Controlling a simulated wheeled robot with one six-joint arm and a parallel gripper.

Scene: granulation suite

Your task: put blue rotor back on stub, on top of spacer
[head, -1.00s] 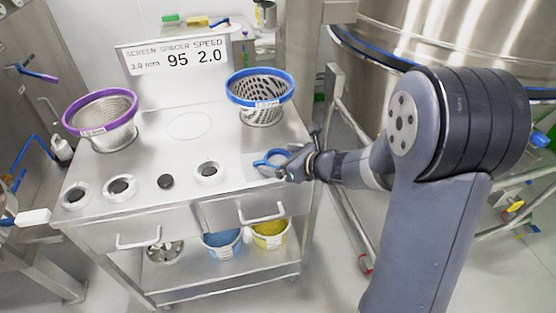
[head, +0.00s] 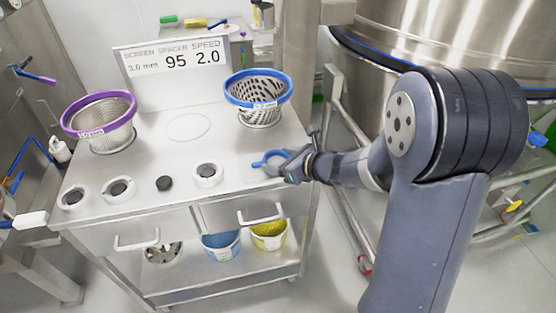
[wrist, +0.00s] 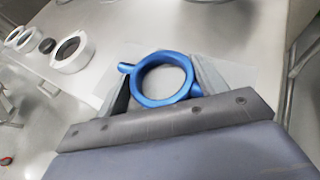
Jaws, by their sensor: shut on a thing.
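The wrist view shows the rotor (wrist: 138,92) above a paler rectangular patch. A white ring with a dark centre (head: 207,175) stands left of my gripper, also in the wrist view (wrist: 72,63). Whether it is the spacer around the stub is unclear.
A bare black disc (head: 164,183) and two more white rings (head: 118,190) (head: 73,198) continue the row leftward. A blue-rimmed basket (head: 258,90) stands behind my gripper, a purple-rimmed one (head: 98,115) at left.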

